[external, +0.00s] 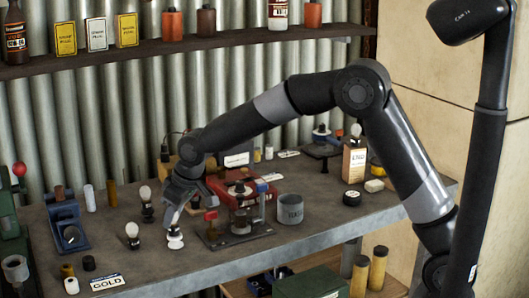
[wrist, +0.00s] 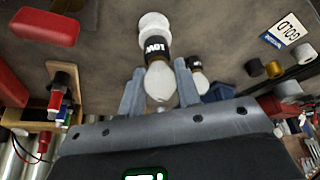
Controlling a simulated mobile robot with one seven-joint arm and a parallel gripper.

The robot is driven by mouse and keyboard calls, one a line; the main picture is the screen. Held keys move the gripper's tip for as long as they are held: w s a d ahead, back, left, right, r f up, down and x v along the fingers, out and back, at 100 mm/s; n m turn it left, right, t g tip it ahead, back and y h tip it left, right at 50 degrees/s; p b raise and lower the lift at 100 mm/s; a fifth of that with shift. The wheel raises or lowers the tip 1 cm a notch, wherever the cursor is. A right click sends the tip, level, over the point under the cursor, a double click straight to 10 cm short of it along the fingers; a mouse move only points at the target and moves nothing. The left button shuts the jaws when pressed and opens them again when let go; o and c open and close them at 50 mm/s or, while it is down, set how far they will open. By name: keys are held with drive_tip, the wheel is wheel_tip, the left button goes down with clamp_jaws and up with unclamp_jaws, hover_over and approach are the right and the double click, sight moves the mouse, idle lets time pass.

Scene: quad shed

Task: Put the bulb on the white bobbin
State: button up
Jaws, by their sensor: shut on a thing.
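My gripper (external: 177,218) is shut on a bulb (wrist: 160,82), which stands between its two fingers (wrist: 160,88) in the wrist view. The bulb has a pale glass globe and a black collar with white lettering. The white bobbin (external: 175,241) stands on the bench directly below my gripper; it also shows in the wrist view (wrist: 153,24), just beyond the collar. Collar and bobbin overlap in the picture, so I cannot tell whether they touch. In the external view the fingers mostly hide the held bulb.
Two other bulbs on black bases (external: 132,234) (external: 147,204) stand left of my gripper. A red-and-black fixture (external: 237,226) stands close on the right, with a grey cup (external: 290,209) beyond. A GOLD card (external: 107,282) lies at the front left. Bare bench lies around the bobbin's front.

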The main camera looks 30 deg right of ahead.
drive_tip(key=shift+f, duration=0.1)
drive_tip(key=o, duration=1)
drive_tip(key=v, duration=1.2)
drive_tip(key=shift+w, duration=0.1)
